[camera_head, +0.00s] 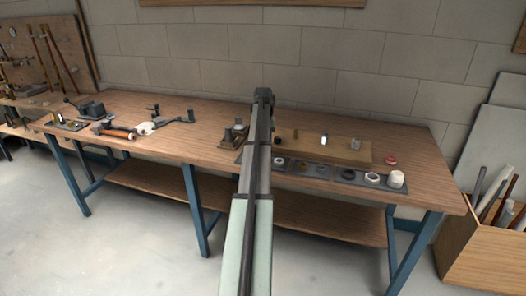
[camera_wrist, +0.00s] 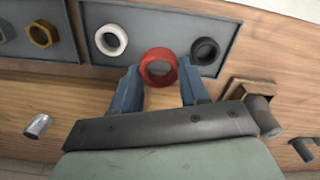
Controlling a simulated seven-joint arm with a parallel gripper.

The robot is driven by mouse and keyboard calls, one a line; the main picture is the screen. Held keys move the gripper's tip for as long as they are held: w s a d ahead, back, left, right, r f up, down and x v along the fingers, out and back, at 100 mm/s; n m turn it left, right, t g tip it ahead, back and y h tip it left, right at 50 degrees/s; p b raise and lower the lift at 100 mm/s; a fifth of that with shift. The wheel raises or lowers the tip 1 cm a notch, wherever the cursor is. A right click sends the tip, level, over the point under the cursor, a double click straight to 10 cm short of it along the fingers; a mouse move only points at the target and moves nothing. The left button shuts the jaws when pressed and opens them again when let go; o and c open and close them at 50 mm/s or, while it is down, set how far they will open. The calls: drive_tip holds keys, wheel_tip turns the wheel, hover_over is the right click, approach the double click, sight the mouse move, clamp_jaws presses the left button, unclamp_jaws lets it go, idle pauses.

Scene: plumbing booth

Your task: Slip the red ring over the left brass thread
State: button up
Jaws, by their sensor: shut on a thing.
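The red ring (camera_wrist: 158,52) is between the two blue-grey fingertips of my gripper (camera_wrist: 160,73) in the wrist view. The fingers touch its two sides, and its opening faces the camera. In the head view my arm hides the ring and the fingers. A small brownish upright fitting (camera_head: 295,134), perhaps the left brass thread, stands at the left of the wooden board (camera_head: 345,154), just right of my arm. It does not show clearly in the wrist view, where the gripper body covers part of the board.
A grey tray (camera_wrist: 85,14) holds a white ring (camera_wrist: 98,34) and a black ring (camera_wrist: 197,49); a brass nut (camera_wrist: 33,34) is farther left. A chrome fitting (camera_wrist: 37,126) stands on the board. A brown block (camera_wrist: 240,90) is at right. Another red item (camera_head: 390,160) lies right of the board.

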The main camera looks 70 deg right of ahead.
drive_tip(key=w+d+r, duration=0.1)
drive_tip(key=d+r, duration=0.1)
drive_tip(key=d, duration=0.4)
drive_tip(key=w+d+r, duration=0.1)
drive_tip(key=d+r, duration=0.1)
drive_tip(key=d, duration=0.4)
drive_tip(key=w+d+r, duration=0.1)
drive_tip(key=d+r, duration=0.1)
drive_tip(key=d, duration=0.4)
drive_tip(key=shift+w+d+r, duration=0.35)
drive_tip(key=shift+d, duration=0.05)
drive_tip(key=shift+f, duration=0.3)
drive_tip(key=shift+f, duration=3.2)
drive_tip(key=o, duration=1.6)
